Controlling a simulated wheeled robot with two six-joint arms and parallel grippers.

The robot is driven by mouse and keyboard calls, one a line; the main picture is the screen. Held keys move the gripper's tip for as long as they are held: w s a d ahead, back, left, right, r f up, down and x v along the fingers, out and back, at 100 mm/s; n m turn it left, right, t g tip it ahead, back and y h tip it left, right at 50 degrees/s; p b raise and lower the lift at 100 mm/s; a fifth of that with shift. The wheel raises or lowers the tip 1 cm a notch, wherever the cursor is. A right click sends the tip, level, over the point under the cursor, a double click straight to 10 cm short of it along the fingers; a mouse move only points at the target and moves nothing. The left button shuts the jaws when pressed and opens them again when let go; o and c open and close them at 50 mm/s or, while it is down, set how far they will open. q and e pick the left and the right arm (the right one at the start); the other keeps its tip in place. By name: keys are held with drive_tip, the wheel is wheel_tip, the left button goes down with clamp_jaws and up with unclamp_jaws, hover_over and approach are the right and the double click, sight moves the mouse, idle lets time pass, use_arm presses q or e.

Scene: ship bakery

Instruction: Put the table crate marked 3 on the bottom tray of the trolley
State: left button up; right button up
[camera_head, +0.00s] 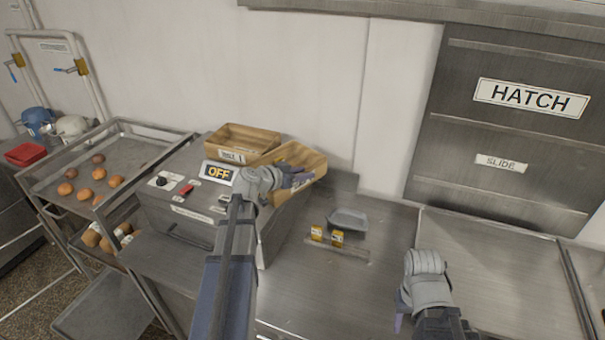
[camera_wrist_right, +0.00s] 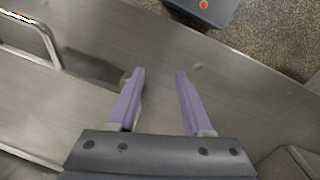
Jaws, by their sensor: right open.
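Two wooden crates are at the back of the counter in the head view. The left one (camera_head: 262,137) has a white label that seems to end in 1. The right one (camera_head: 312,162) is tilted in the picture, and my left gripper (camera_head: 298,180) is at its near side, covering part of it; no number is readable there. Whether the jaws grip it I cannot tell. The trolley (camera_head: 126,128) stands at the left, its bottom tray (camera_head: 100,305) showing bare. My right gripper (camera_head: 400,312) is over the counter at right, open and empty in the wrist view (camera_wrist_right: 160,75).
Rolls (camera_head: 87,193) lie on the trolley's top tray. The counter below the hatch (camera_head: 500,130) is clear.

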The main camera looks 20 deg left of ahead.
sight(277, 190)
use_arm(q)
drive_tip(key=shift+s+a+r, duration=0.1)
drive_tip(key=shift+s+r, duration=0.15)
drive_tip(key=shift+r, duration=0.05)
drive_tip(key=p+v, duration=0.4)
drive_tip(key=v, duration=0.7)
drive_tip(key=shift+s+p, duration=0.2)
drive_tip(key=shift+p, duration=0.15)
